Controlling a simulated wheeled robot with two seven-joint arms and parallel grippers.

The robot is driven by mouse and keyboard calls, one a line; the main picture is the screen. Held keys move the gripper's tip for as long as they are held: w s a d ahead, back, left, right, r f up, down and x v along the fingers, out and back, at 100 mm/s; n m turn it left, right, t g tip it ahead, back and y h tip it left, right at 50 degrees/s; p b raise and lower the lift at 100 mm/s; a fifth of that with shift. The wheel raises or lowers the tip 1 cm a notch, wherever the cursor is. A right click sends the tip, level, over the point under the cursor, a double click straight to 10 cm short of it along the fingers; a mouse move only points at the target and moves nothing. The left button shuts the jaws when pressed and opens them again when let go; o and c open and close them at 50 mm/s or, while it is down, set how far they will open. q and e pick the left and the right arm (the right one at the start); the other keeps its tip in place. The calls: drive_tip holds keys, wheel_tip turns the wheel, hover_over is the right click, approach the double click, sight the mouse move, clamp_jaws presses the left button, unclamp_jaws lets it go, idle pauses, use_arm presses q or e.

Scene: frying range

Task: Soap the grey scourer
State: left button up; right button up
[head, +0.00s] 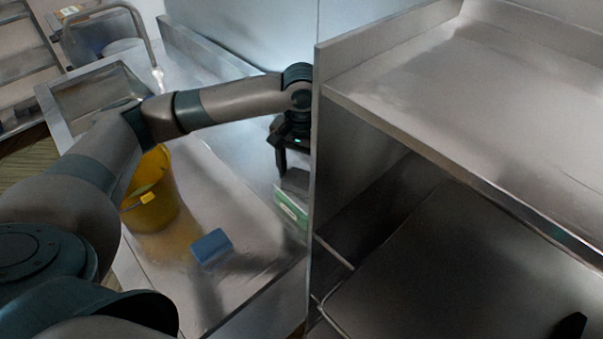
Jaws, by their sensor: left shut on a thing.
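My left gripper (292,168) points down beside the tall steel panel and is shut on the grey scourer (295,182), a dark grey block. The scourer is right above a green and white box or tub (290,208) on the steel drainboard. I cannot tell whether the scourer touches it, and the panel's edge hides part of this spot. A dark tip (570,327) at the bottom right edge may be my right gripper; too little of it shows to tell its state.
A blue sponge (211,246) lies on the wet drainboard (240,285). A yellow bucket (150,205) stands left of it, partly behind my left arm. A sink (95,95) with a tap (150,45) is at the back left. A steel counter (480,110) fills the right.

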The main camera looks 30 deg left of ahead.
sight(301, 179)
use_arm(q)
drive_tip(key=shift+f, duration=0.95)
idle(1.3)
wheel_tip(301, 179, up, 7)
drive_tip(key=p, duration=0.9)
drive_tip(key=shift+p, duration=0.3)
idle(0.3)
idle(0.8)
